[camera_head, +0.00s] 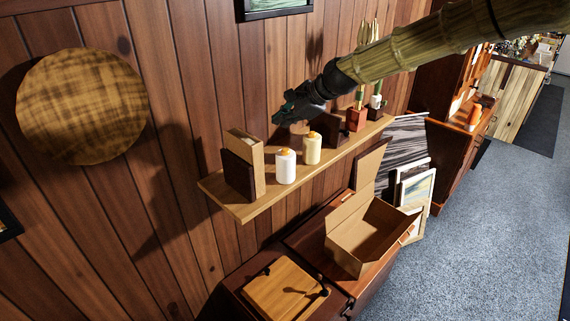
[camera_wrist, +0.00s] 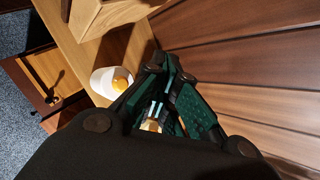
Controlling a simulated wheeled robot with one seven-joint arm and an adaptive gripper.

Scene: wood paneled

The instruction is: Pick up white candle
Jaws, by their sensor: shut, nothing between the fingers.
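The white candle (camera_head: 286,167) stands upright on the wooden wall shelf (camera_head: 240,208), with an orange tip on top. In the wrist view the white candle (camera_wrist: 104,84) is left of the fingers, seen from above. A cream candle (camera_head: 312,149) stands just right of it in the head view. My gripper (camera_head: 283,115) is shut and empty, above the shelf and near the wall, higher than the candles. In the wrist view my gripper (camera_wrist: 163,72) partly hides what is below, and it is apart from the white candle.
A wooden block-like holder (camera_head: 258,163) stands left of the white candle. Plants in pots (camera_head: 357,119) stand at the shelf's right end. The panelled wall (camera_head: 180,120) is close behind. Below are an open cardboard box (camera_head: 375,225) and a wooden box (camera_head: 284,288).

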